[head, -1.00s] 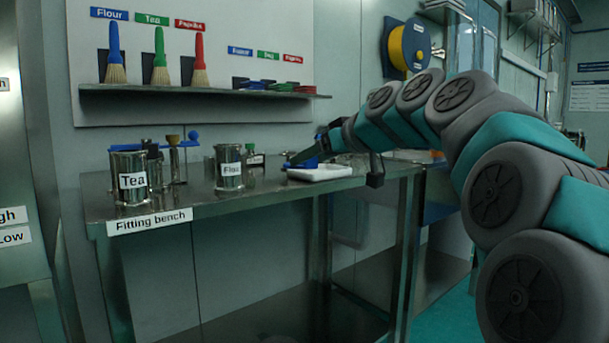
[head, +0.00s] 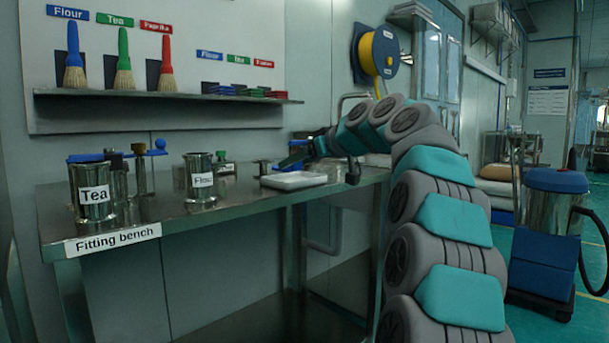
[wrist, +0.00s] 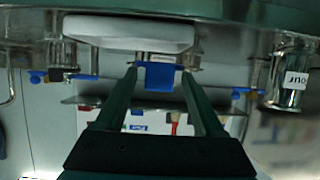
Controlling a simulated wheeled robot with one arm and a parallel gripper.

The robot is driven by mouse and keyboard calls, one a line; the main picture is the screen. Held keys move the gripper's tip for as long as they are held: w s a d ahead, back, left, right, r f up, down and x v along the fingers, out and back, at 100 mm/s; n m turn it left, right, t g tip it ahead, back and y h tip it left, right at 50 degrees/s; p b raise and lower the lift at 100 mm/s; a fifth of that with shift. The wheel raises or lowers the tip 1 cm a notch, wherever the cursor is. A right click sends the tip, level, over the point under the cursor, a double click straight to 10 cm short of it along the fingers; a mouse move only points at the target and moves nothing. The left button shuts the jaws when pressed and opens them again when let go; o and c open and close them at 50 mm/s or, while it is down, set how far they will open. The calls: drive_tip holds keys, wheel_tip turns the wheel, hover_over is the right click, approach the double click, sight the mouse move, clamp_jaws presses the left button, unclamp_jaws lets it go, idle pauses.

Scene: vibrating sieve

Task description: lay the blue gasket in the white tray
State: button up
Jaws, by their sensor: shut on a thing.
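The white tray (head: 294,181) lies on the fitting bench near its right part, in the head view. My gripper (head: 284,163) is at the tray, low over or just behind its far edge; I cannot tell which. In the wrist view my gripper (wrist: 160,78) is shut on the blue gasket (wrist: 160,80), which shows as a flat blue piece between the fingertips. The tray (wrist: 128,33) shows beyond the fingertips there, with a gap in the picture between it and most of the gasket. The gasket is hard to make out in the head view.
The fitting bench (head: 120,240) carries a Tea canister (head: 94,196) and a Flour canister (head: 201,181) left of the tray. A wall shelf (head: 165,96) holds brushes and stacked coloured gaskets above. A blue-lidded machine (head: 556,235) stands on the floor at right.

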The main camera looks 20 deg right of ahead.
drive_tip(key=shift+w+d+f+p, duration=0.15)
drive_tip(key=shift+w+d+p, duration=0.05)
drive_tip(key=shift+w+d, duration=0.6)
drive_tip(key=shift+w+d+f+p, duration=0.1)
drive_tip(key=shift+w+d+p, duration=0.1)
drive_tip(key=shift+w+d, duration=0.6)
drive_tip(key=shift+f+b, duration=0.45)
drive_tip(key=shift+f, duration=1.3)
drive_tip(key=o, duration=1.3)
drive_tip(key=shift+s, duration=0.1)
drive_tip(key=v, duration=1.2)
drive_tip(key=shift+a, duration=0.1)
